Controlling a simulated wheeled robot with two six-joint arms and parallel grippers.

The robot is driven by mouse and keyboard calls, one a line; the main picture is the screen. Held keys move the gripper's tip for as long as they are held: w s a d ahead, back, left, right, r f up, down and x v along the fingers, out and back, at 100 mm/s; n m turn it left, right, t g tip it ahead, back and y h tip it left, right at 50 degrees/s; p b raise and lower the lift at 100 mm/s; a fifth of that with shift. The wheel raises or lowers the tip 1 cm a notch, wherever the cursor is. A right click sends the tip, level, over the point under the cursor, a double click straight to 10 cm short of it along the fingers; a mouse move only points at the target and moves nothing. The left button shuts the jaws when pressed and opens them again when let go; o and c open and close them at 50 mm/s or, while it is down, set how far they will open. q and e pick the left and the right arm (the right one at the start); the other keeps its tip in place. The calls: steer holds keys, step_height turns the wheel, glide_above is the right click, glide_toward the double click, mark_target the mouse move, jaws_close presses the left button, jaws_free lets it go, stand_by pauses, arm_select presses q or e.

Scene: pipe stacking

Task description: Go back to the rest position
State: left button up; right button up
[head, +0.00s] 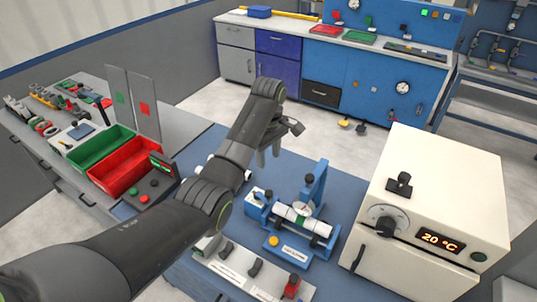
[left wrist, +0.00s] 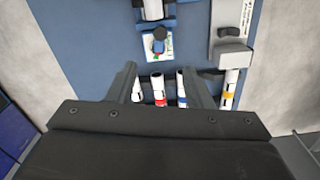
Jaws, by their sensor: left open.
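My left gripper (head: 268,156) hangs fingers-down over the back part of the blue bench, left of the blue fixture. In the left wrist view its two fingers (left wrist: 161,82) stand apart. White pipes with a red band (left wrist: 159,90) and a blue band (left wrist: 182,90) show in the gap between them; I cannot tell how far below they are. No pipe is visibly gripped. Another white pipe, with a yellow band (left wrist: 228,92), lies outside the fingers to the right. In the head view a white pipe (head: 290,214) lies in the blue fixture (head: 320,190). My right gripper is not in view.
A white oven (head: 440,190) reading 20 °C stands right of the fixture. A green bin (head: 98,147) and a red bin (head: 124,168) are on the left bench. Open floor lies behind the bench.

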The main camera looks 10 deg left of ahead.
arm_select(q)
steer(key=s+a+f+m+t, duration=0.1)
steer(key=s+a+f+m, duration=0.1)
steer(key=s+a+f, duration=0.5)
steer(key=s+a+f+m+t, duration=0.1)
steer(key=s+a+f+m, duration=0.25)
steer(key=s+f, duration=0.55)
steer(key=s+a+r+m+t+y, duration=0.1)
steer(key=s+a+r+m, duration=0.2)
steer(key=s, duration=1)
steer(key=s+a+r+m+t+y, duration=0.1)
steer(key=s+a+m, duration=0.3)
steer(key=s, duration=0.9)
steer(key=a+f+n+g+b, duration=0.25)
steer(key=f+b, duration=0.35)
steer(key=f, duration=2.5)
steer(key=s+f+b, duration=0.2)
steer(key=s+f, duration=0.5)
steer(key=f, duration=0.3)
steer(key=s+f+m+h+b, duration=0.1)
steer(key=s+f+b, duration=0.1)
steer(key=s+f, duration=0.6)
steer(key=shift+s+d+f, duration=0.2)
steer(key=shift+d+f, duration=0.25)
steer(key=shift+f, duration=0.45)
